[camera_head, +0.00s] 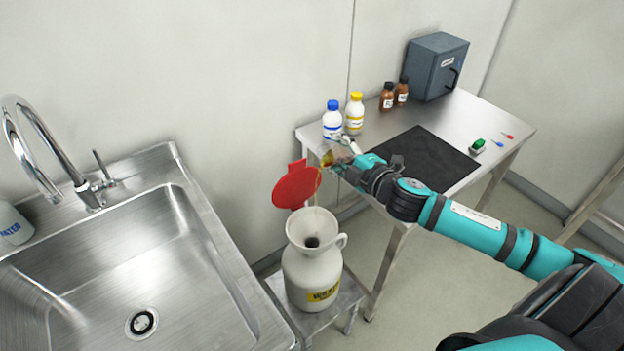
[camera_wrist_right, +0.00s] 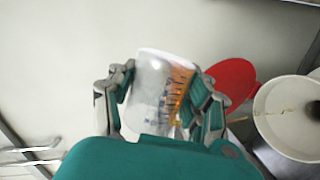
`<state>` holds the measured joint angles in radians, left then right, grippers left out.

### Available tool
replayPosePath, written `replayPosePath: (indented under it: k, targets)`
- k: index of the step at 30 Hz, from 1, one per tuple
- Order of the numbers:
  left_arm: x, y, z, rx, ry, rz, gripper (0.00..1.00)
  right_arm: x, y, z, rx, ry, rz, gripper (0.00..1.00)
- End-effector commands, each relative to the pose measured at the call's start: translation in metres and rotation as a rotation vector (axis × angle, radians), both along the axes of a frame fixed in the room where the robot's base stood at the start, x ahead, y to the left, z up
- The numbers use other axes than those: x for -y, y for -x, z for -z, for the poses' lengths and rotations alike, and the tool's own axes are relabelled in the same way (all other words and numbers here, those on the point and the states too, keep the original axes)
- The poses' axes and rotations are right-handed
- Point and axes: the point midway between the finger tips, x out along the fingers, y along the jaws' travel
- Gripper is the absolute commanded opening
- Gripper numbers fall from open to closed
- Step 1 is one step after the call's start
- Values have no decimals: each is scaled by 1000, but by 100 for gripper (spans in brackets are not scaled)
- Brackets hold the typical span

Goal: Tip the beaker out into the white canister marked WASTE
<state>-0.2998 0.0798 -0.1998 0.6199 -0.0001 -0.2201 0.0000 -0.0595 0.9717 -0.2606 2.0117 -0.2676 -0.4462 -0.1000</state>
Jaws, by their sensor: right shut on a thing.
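The clear beaker (camera_head: 333,153) is in my right gripper (camera_head: 352,166), tilted with its mouth toward the left, above and behind the waste canister. Amber liquid lies along its lower side near the mouth. A thin yellowish line runs down from the mouth past the red lid; it looks like a stream. The right wrist view shows the beaker (camera_wrist_right: 158,90) between both fingers. The white canister (camera_head: 312,270) has a yellow label, a side handle and a wide funnel mouth, which also shows in the right wrist view (camera_wrist_right: 290,145). Its red lid (camera_head: 296,187) stands open. My left gripper is out of view.
A steel sink (camera_head: 110,270) with a tap is on the left. The canister stands on a low metal stand (camera_head: 345,297). The steel table (camera_head: 480,112) behind holds white bottles (camera_head: 333,120), brown bottles (camera_head: 387,97), a black mat (camera_head: 425,160) and a grey box (camera_head: 432,68).

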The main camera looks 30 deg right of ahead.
Motion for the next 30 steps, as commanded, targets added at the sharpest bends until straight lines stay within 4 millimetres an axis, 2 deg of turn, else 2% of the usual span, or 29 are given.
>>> replayPosePath:
  k: [30]
  targets:
    - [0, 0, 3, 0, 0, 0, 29, -14, 3, -6, 23, 113, -1, 14]
